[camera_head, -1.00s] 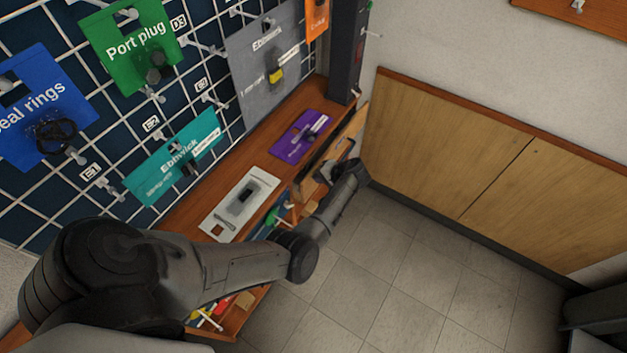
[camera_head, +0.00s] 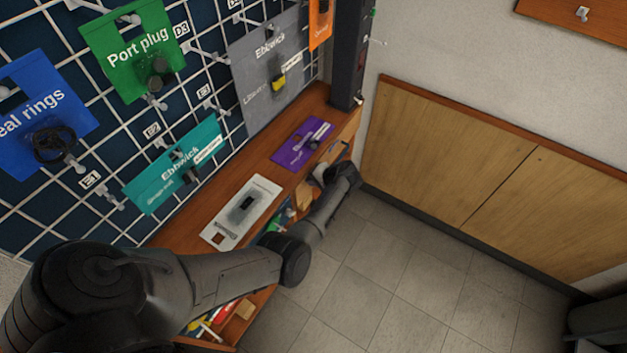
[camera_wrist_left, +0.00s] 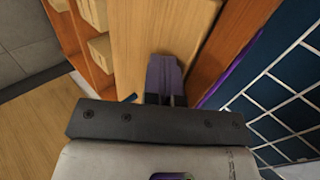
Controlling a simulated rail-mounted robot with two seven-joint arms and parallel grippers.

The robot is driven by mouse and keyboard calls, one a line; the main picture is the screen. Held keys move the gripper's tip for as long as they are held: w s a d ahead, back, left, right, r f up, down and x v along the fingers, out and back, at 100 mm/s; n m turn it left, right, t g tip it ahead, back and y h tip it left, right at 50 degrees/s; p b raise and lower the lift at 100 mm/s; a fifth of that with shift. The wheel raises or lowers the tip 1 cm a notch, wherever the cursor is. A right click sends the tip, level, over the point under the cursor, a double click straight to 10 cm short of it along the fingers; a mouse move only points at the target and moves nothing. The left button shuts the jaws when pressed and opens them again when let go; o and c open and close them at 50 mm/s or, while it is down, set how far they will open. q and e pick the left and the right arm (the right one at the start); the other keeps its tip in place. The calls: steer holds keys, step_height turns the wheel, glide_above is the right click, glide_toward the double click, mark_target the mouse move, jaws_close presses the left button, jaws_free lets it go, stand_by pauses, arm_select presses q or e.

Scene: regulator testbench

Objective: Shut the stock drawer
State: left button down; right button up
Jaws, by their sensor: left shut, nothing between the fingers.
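The stock drawer (camera_head: 259,303) stands partly open below the counter, with small coloured items and boxes inside. My left arm crosses over it and hides its middle part. My left gripper (camera_head: 328,166) is at the drawer's far end, just below the counter edge. In the left wrist view the gripper (camera_wrist_left: 165,76) is shut and empty, its fingers at a light wooden panel (camera_wrist_left: 145,30); I cannot tell for certain whether they touch it. My right gripper is not in view.
The counter (camera_head: 185,213) holds a white card (camera_head: 243,207) and a purple card (camera_head: 303,143). A pegboard with hanging packets rises behind it, and a dark post (camera_head: 347,55) stands at its far end. The tiled floor (camera_head: 400,260) in front is clear.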

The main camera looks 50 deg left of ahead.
arm_select(q)
steer(key=d+f+v, duration=0.1)
steer(key=f+v, duration=0.1)
steer(key=v, duration=1.1)
steer(key=shift+w+d+p, duration=0.3)
steer(key=shift+w+d, duration=0.05)
